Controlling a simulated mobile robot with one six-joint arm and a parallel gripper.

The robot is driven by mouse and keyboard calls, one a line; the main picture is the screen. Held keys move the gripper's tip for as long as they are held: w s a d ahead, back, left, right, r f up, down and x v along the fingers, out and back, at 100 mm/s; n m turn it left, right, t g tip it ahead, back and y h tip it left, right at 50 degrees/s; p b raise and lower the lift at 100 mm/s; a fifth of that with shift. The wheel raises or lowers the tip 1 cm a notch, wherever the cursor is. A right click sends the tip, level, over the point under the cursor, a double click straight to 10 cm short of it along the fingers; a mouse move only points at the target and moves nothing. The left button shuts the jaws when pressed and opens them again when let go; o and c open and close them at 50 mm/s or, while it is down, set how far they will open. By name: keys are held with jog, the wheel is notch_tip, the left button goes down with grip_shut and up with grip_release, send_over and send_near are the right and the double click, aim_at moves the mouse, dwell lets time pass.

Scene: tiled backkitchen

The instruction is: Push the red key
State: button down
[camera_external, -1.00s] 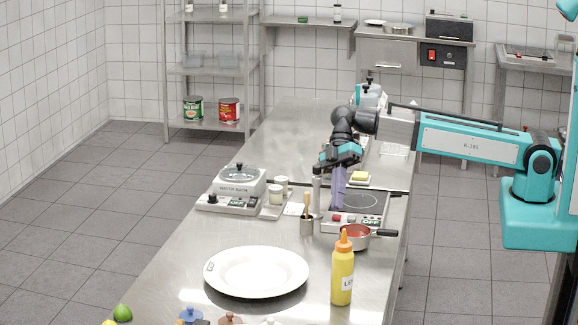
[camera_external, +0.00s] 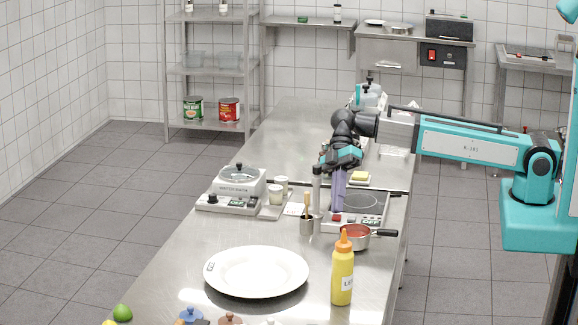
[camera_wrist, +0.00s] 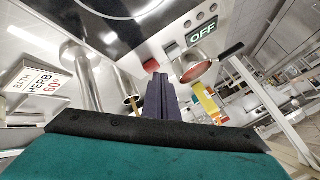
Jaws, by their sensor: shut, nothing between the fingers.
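The red key (camera_external: 337,217) is on the front panel of the black-topped hotplate (camera_external: 360,201), left of its display reading OFF (camera_wrist: 202,32). The red key also shows in the wrist view (camera_wrist: 151,66), just beyond my fingertips. My gripper (camera_external: 337,209) points down with its purple fingers shut and empty. Its tips are right at the red key, slightly behind it in the external view. I cannot tell whether they touch it.
A small red-filled pan (camera_external: 356,237) stands in front of the panel. A tall steel cylinder (camera_external: 317,199) and a pot with utensils (camera_external: 306,224) stand close on the left. A yellow bottle (camera_external: 342,274) and a white plate (camera_external: 257,272) are nearer the front.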

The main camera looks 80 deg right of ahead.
jog(key=shift+s+d+f+b, duration=0.1)
jog(key=shift+s+f+b, duration=0.25)
jog(key=shift+f, duration=0.4)
dwell(1.1)
jog(key=shift+w+r, duration=0.1)
jog(key=shift+w+r+p, duration=0.35)
jog(key=shift+w+r, duration=0.1)
jog(key=shift+r, duration=0.25)
jog(key=shift+r, duration=0.15)
jog(key=shift+w+r+p, duration=0.1)
jog(key=shift+r+p, duration=1.65)
jog(key=shift+r, duration=1.2)
dwell(0.3)
